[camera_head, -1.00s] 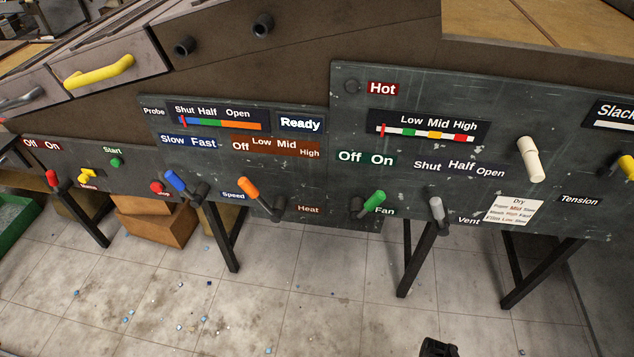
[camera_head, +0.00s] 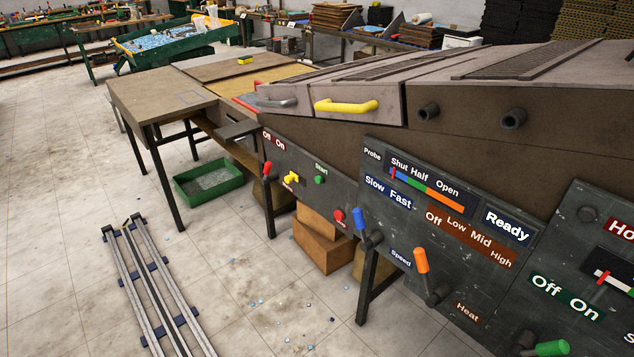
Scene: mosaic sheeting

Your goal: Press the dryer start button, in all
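The dryer's small control panel (camera_head: 335,190) is at the centre of the view. Its green start button (camera_head: 319,180) sits under the "Start" label. A red button (camera_head: 339,215) is to its lower right. A yellow knob (camera_head: 291,179) is to its left and a red lever (camera_head: 268,168) is at the panel's left end. My gripper is not in view.
A larger panel to the right has a blue speed lever (camera_head: 359,222), an orange heat lever (camera_head: 422,262) and a green fan lever (camera_head: 551,348). Cardboard boxes (camera_head: 322,243) and a green tray (camera_head: 207,187) are on the floor. My rails (camera_head: 152,290) lie at lower left, with open floor around.

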